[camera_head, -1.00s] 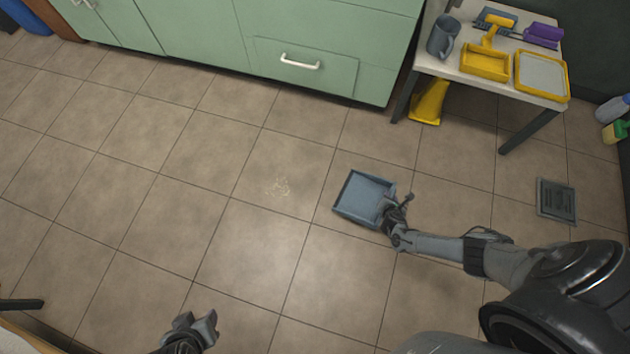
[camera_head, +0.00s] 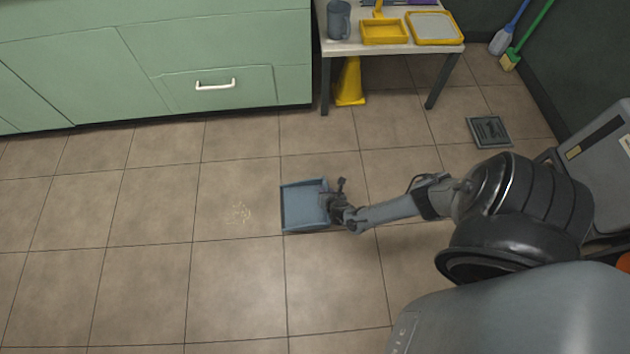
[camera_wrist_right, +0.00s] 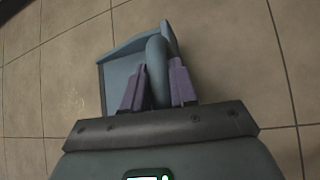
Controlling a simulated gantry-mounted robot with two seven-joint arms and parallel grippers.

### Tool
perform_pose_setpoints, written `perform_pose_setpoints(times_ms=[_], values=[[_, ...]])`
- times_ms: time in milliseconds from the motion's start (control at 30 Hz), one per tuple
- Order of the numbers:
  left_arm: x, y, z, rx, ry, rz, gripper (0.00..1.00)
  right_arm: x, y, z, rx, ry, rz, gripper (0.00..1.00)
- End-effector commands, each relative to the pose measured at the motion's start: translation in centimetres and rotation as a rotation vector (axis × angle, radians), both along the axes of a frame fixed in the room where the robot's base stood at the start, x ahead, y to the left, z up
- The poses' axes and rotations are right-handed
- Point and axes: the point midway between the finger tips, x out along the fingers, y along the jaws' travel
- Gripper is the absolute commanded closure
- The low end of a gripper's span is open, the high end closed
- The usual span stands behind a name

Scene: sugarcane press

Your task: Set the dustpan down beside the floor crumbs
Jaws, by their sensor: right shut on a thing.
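A blue-grey dustpan (camera_head: 303,207) is low over or on the tiled floor in the head view; I cannot tell whether it touches. Its open side faces left, toward a small patch of pale crumbs (camera_head: 240,212), with a stretch of bare tile between. My right gripper (camera_head: 330,204) is at the dustpan's right side. In the right wrist view its purple-grey fingers (camera_wrist_right: 157,88) are shut on the dustpan's rounded handle (camera_wrist_right: 157,65), with the pan (camera_wrist_right: 120,70) beyond. The crumbs show faintly at the left there (camera_wrist_right: 72,103). My left gripper is out of view.
Green cabinets (camera_head: 150,60) line the back. A floor drain (camera_head: 489,131) is at right. Floor left of the crumbs is clear.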

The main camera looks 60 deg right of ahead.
Motion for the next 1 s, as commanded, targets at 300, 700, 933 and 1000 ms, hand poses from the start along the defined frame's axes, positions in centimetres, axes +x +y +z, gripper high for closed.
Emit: perform_pose_setpoints(times_ms=[300, 700, 933, 1000], values=[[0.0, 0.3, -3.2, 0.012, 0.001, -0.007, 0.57, 3.0, 2.3, -2.4, -0.003, 0.000, -0.001, 1.00], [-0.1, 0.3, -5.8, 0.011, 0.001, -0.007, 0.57, 3.1, 2.5, -5.2, -0.002, 0.000, 0.000, 1.00], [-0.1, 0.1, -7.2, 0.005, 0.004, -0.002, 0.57, 3.1, 2.4, -6.5, -0.002, 0.000, -0.001, 1.00], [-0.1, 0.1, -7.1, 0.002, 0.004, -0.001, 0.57, 3.1, 2.5, -6.4, -0.002, 0.000, 0.000, 1.00]])
